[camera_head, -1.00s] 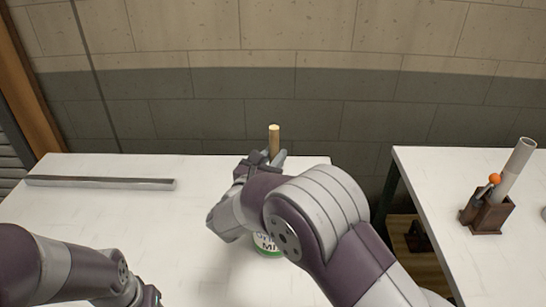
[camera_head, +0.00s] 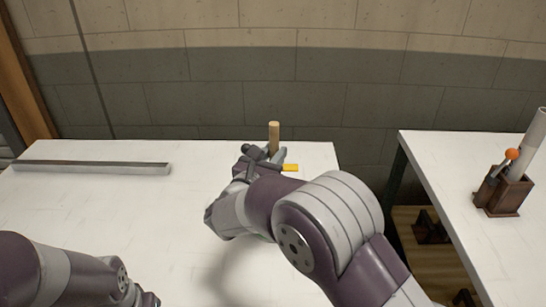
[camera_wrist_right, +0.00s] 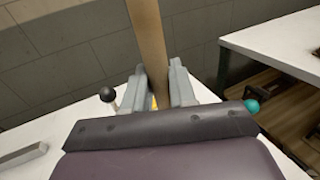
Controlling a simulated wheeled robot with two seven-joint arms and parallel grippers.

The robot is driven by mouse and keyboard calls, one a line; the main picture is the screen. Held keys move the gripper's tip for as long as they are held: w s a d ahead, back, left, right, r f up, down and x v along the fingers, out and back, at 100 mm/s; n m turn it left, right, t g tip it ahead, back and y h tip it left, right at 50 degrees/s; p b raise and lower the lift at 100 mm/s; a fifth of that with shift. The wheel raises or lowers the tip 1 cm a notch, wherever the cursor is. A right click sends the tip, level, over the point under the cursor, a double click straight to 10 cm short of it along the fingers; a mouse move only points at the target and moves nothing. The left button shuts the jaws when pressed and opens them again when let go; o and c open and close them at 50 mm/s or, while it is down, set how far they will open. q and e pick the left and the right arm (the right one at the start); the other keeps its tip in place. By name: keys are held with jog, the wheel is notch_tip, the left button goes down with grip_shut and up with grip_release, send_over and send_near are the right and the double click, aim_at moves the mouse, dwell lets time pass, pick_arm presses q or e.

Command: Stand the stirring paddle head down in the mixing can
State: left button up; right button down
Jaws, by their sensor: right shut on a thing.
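My right gripper (camera_head: 267,156) is shut on the stirring paddle (camera_head: 274,136) near the back of the left table. The paddle's round wooden handle stands nearly upright above the fingers. In the wrist view the handle (camera_wrist_right: 149,45) rises between the two grey fingers (camera_wrist_right: 161,88). A small yellow piece (camera_head: 290,167) shows just right of the fingers; I cannot tell what it belongs to. The mixing can is hidden behind my right arm, except perhaps a thin green trace. The paddle's lower end is hidden. My left arm shows at lower left, its fingers out of view.
A long grey bar (camera_head: 90,167) lies on the left table (camera_head: 130,215). Beyond a gap, the right table (camera_head: 440,170) carries a brown holder (camera_head: 503,195) with a white tube (camera_head: 531,142) and an orange-topped item (camera_head: 512,154). The left table's middle is clear.

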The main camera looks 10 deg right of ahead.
jog(key=c, duration=0.8)
grip_release()
jog(key=shift+c, duration=0.2)
jog(key=shift+f, duration=0.1)
jog(key=shift+s+a, duration=0.25)
jog(key=shift+s, duration=0.05)
jog(key=b+v, duration=0.2)
jog(key=v, duration=1)
